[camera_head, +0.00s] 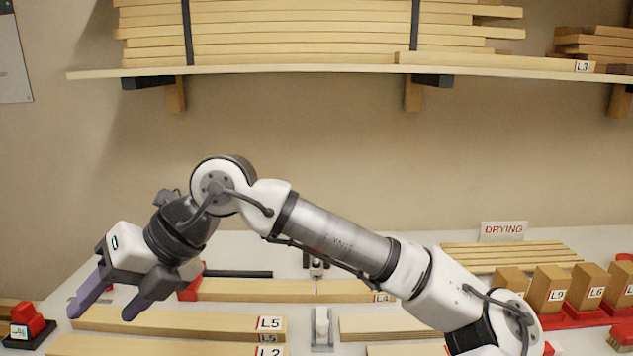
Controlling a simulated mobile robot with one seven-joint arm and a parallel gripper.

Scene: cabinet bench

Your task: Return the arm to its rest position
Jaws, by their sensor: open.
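My gripper (108,306) is at the left of the head view, with its two purple-grey fingers spread apart and pointing down and left. Nothing is between the fingers. It hangs in front of the left part of the bench, near the left end of the boards marked L5 (180,321). I cannot tell its exact height above them. My arm reaches across the picture from the lower right, bends at an elbow in the upper middle and comes down to the gripper. It hides part of the bench.
Boards marked L4 (300,290) and L2 (150,346) lie on the white bench (250,247). Upright blocks, such as L9 (548,288), stand at the right near a DRYING sign (503,231). A shelf (280,70) with stacked boards hangs above. A red-and-black object (28,325) sits far left.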

